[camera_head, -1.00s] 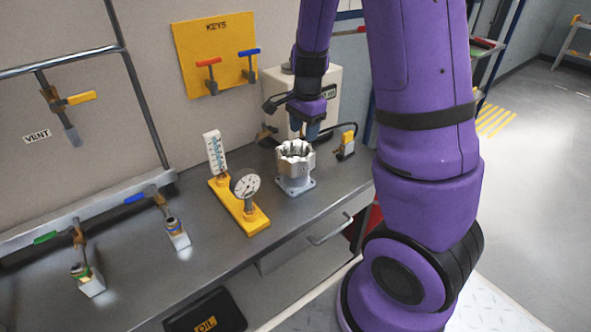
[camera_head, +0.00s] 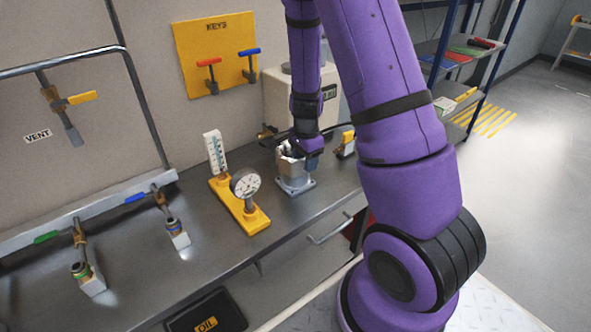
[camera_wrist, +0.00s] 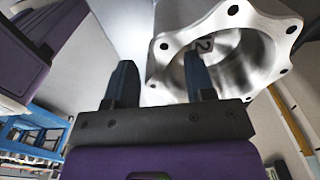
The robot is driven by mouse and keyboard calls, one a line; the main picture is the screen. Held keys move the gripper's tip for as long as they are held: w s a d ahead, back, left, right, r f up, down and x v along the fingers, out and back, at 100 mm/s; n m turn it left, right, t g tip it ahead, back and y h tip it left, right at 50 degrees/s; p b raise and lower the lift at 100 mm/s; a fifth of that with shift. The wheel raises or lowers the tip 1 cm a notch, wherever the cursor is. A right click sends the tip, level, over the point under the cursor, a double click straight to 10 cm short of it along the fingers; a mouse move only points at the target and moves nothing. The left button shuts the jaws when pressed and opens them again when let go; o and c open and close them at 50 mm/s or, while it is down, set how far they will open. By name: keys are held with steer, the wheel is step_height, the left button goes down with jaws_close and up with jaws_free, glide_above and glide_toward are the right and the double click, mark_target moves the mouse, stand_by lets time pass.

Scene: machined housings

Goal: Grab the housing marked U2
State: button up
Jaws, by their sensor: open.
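A silver machined housing (camera_head: 294,181) stands upright on the metal bench, with a square foot and a scalloped top flange. In the wrist view the housing (camera_wrist: 262,25) shows its flange with bolt holes and a round bore. A dark mark inside the bore shows a "2"; the rest is hidden. My gripper (camera_head: 305,152) is at the top of the housing and covers part of its rim. In the wrist view my gripper (camera_wrist: 162,82) is open, with one finger overlapping the bore opening and the other outside the rim. I cannot tell whether they touch.
A yellow-based gauge stand (camera_head: 240,206) is left of the housing. A small yellow-topped valve (camera_head: 346,143) stands close at its right. A grey box (camera_head: 285,100) is behind. Two valves with coloured handles (camera_head: 171,220) stand on the left.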

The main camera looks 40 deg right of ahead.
steer(key=shift+f, duration=1.05)
jaws_close()
steer(key=shift+r, duration=0.1)
